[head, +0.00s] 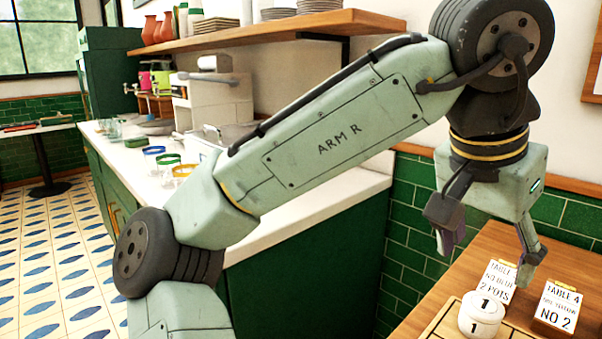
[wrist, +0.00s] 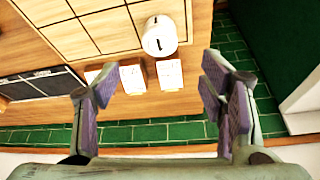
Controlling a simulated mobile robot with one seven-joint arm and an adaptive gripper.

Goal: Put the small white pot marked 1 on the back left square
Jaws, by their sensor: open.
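The small white pot (head: 482,314) has a 1 on its lid and another on its side. It stands upright near the bottom of the head view, and in the wrist view the pot (wrist: 160,36) covers much of the board's lower right corner square. The wooden board with squares (head: 440,325) is cut off in the head view; the wrist view shows several pale squares of the board (wrist: 72,40). My gripper (head: 489,250) is open and empty above the cards and pot. In the wrist view the gripper's fingers (wrist: 158,82) are wide apart, clear of the pot.
A white card (head: 497,279) and a card reading table 4, no 2 (head: 557,305) stand beside the pot, close under my fingers. A dark panel (wrist: 40,86) lies at the left of the wrist view. The green-tiled wall (head: 415,225) is close behind.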

